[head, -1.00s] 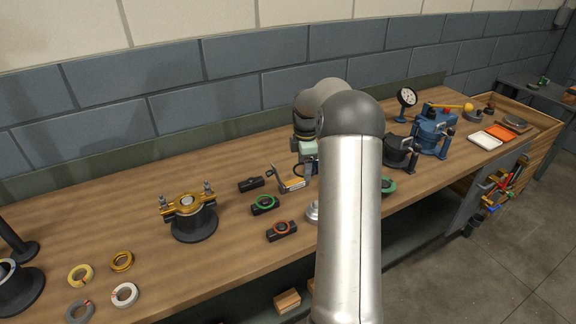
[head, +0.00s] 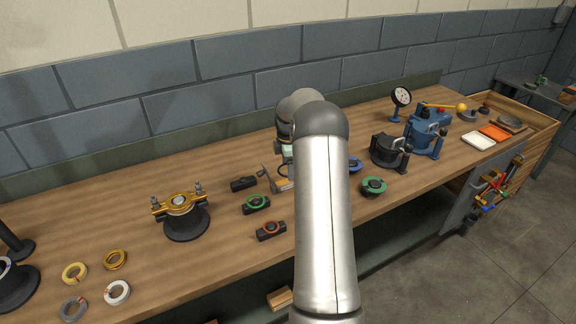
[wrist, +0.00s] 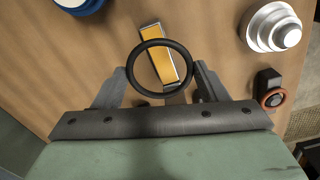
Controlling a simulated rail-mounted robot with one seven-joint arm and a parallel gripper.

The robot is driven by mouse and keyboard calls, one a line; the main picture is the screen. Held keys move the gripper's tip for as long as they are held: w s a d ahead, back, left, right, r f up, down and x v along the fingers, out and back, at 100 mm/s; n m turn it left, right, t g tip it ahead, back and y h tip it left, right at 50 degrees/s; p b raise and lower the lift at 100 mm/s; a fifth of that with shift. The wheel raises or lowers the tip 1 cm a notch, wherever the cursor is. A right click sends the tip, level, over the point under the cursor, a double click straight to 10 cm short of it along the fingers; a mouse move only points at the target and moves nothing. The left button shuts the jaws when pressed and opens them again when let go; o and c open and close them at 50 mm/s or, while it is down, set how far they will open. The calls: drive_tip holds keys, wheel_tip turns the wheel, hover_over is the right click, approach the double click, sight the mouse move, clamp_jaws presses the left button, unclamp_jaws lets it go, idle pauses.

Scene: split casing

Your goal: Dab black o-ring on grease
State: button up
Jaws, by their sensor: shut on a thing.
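The ring is clear of the bench; the exact height cannot be told. I cannot tell for sure which item is the grease.
Black holders with a green ring (head: 256,203) and an orange ring (head: 271,230), and a plain black one (head: 243,184), lie left of my arm. A stepped silver piece (wrist: 271,28) stands near the gripper. A gold-clamped casing (head: 181,208) stands further left; black and blue fixtures stand right.

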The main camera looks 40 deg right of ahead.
drive_tip(key=shift+f, duration=0.2)
drive_tip(key=shift+f+b, duration=0.9)
drive_tip(key=shift+f, duration=0.6)
drive_tip(key=shift+f, duration=0.4)
idle(0.5)
idle(0.6)
drive_tip(key=shift+r+p, duration=1.6)
drive_tip(key=shift+r, duration=1.45)
drive_tip(key=shift+f, duration=0.1)
drive_tip(key=shift+f, duration=0.85)
drive_tip(key=shift+f+b, duration=0.1)
drive_tip(key=shift+b, duration=0.2)
